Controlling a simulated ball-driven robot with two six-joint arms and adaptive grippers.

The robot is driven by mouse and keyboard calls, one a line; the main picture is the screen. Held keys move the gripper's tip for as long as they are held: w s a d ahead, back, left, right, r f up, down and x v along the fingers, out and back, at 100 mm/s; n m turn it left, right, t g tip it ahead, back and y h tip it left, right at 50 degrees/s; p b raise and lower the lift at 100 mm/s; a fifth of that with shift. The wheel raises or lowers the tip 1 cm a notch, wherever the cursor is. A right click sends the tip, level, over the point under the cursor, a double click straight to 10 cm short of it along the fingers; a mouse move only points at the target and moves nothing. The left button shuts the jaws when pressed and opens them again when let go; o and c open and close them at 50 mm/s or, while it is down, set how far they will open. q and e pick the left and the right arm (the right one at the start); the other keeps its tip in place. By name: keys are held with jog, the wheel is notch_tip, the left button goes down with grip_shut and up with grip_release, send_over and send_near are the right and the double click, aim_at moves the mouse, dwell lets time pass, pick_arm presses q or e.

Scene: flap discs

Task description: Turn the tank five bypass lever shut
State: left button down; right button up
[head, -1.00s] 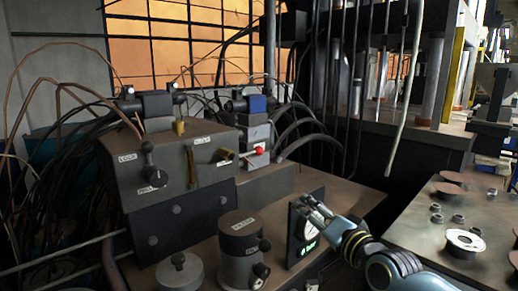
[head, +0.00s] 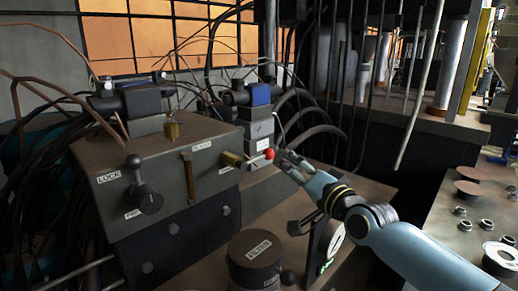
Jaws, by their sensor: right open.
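I cannot read that label or tell for sure that this is the tank five lever. My right gripper (head: 288,166) is open and empty, its fingertips just right of and slightly below the red knob; whether they touch it I cannot tell. A second lever with a black ball (head: 134,161) stands on the larger manifold (head: 160,180), near a "LOCK" label. My left gripper is not in view.
A labelled dark cylinder (head: 255,262) stands in front of the manifold. A gauge panel (head: 324,246) with a green display stands below my right forearm. A bench with discs (head: 478,190) and metal rings lies at right. Hoses (head: 300,108) hang behind the valve block.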

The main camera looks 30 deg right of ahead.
aim_at(272, 157)
jog(key=w+b, duration=0.2)
jog(key=w, duration=0.3)
jog(key=shift+a+b, duration=0.1)
jog(key=shift+b, duration=0.3)
jog(key=w+b, duration=0.1)
jog(key=w, duration=0.3)
jog(key=shift+w+a+b, duration=0.15)
jog(key=shift+b, duration=0.15)
jog(key=shift+w, duration=0.6)
jog(key=shift+r, duration=0.1)
jog(key=c, duration=0.8)
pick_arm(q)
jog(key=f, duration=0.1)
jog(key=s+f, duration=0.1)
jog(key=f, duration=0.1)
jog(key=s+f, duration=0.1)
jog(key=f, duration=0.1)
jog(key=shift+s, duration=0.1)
pick_arm(e)
grip_shut()
